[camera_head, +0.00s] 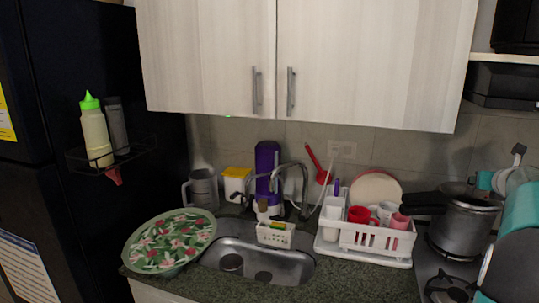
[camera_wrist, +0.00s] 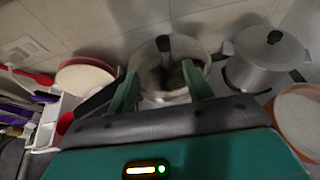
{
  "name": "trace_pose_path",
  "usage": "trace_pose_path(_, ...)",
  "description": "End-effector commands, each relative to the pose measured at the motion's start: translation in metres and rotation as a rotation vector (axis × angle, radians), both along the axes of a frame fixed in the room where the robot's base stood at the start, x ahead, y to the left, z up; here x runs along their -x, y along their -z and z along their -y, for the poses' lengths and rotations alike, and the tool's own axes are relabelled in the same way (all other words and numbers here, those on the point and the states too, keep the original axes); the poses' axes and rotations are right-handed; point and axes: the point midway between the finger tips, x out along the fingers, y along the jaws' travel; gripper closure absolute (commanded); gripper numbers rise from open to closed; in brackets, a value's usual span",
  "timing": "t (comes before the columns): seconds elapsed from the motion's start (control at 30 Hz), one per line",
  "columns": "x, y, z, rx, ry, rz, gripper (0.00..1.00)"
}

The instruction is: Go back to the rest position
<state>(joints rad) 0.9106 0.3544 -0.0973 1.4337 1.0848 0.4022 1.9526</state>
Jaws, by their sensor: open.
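My gripper (camera_wrist: 160,74) shows in the wrist view with its two green fingers spread apart. Nothing is between the fingers; a pressure cooker (camera_wrist: 158,52) shows beyond them, its black handle reaching left. In the head view my teal arm is at the right edge, in front of the stove side. The fingertips are hard to make out there. The pressure cooker (camera_head: 462,220) stands on the stove beside my arm in that view. I cannot tell the exact gap between gripper and cooker.
A white dish rack (camera_head: 366,250) with cups and a plate stands left of the stove (camera_head: 431,270). The sink (camera_head: 290,264) and a floral-covered bowl (camera_head: 171,241) are farther left. A green-capped bottle (camera_head: 96,135) sits on the fridge rack. A lidded pot (camera_wrist: 266,62) is right of the cooker.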

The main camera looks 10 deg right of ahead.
Motion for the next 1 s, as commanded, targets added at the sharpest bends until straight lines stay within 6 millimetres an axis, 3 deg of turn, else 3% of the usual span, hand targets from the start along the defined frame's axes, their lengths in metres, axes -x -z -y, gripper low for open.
trace_pose_path(0.17, -0.025, -0.010, -0.072, 0.140, -0.196, -0.136, 0.49)
trace_pose_path(0.3, -0.042, -0.014, -0.167, 0.356, -0.470, -0.313, 0.49)
trace_pose_path(0.47, -0.039, -0.010, -0.278, 0.651, -0.808, -0.499, 0.49)
trace_pose_path(0.67, 0.000, 0.011, -0.410, 1.094, -1.262, -0.689, 0.49)
trace_pose_path(0.8, 0.050, 0.036, -0.489, 1.466, -1.592, -0.786, 0.49)
trace_pose_path(0.9, 0.092, 0.058, -0.531, 1.752, -1.818, -0.830, 0.49)
trace_pose_path(1.0, 0.135, 0.082, -0.561, 2.044, -2.024, -0.852, 0.49)
